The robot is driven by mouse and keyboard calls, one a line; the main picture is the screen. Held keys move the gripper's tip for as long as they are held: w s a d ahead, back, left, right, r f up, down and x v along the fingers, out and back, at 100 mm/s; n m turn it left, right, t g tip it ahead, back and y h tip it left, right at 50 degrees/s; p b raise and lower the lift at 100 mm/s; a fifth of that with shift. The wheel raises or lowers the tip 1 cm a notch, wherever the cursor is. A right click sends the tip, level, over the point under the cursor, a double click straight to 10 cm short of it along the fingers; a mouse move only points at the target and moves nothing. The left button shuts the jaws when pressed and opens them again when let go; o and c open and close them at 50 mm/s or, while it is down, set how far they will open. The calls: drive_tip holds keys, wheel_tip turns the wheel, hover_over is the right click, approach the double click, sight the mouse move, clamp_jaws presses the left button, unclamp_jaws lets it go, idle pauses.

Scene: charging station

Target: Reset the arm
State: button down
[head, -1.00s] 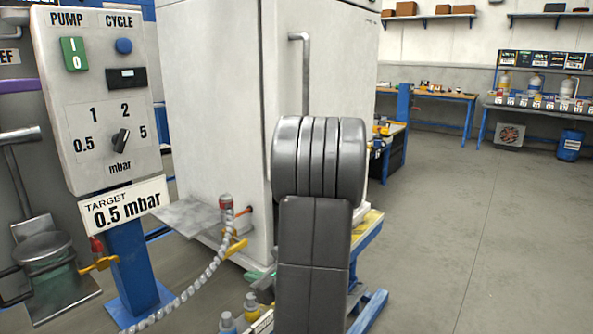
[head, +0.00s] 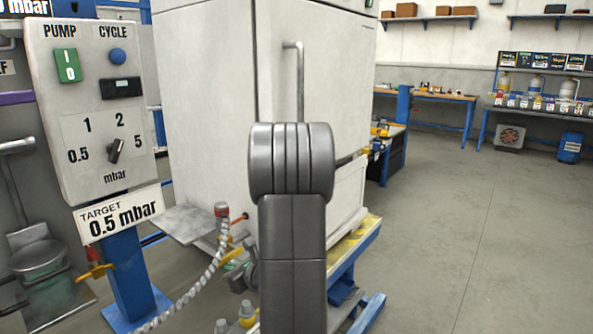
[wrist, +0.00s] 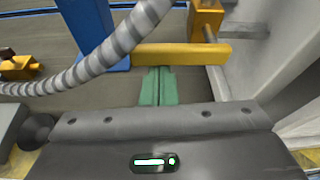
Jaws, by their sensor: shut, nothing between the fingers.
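My gripper (wrist: 158,72) shows in the wrist view with its two green fingers together and nothing between them. Its tips are close to a yellow lever (wrist: 185,56); I cannot tell whether they touch it. In the head view my own dark grey arm stands upright in the middle and hides most of the gripper. A grey ribbed hose (wrist: 100,62) crosses the upper left of the wrist view. In the head view the hose (head: 205,279) runs down to the left from a red-topped fitting (head: 221,209) beside the large white cabinet (head: 205,120).
The pump control panel (head: 100,110) stands on a blue post (head: 132,272) at the left, above a "0.5 mbar" target sign (head: 120,214). A grey plate (head: 185,219) juts from the cabinet's lower left. The floor (head: 470,240) at the right is clear.

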drive_tip(key=shift+w+d+f+n+t+h+b, duration=0.15)
drive_tip(key=shift+w+d+f+n+t+b, duration=0.2)
drive_tip(key=shift+f+n+b, duration=0.65)
drive_tip(key=shift+w+d+f+n+t+h+b, duration=0.1)
drive_tip(key=shift+w+d+f+n+t+b, duration=0.3)
drive_tip(key=shift+b, duration=1.15)
drive_tip(key=shift+w+d+f+n+t+h+b, duration=0.15)
drive_tip(key=shift+w+f+n+b, duration=0.35)
drive_tip(key=shift+f+b, duration=0.6)
drive_tip(key=shift+s+r, duration=0.1)
drive_tip(key=shift+r, duration=0.15)
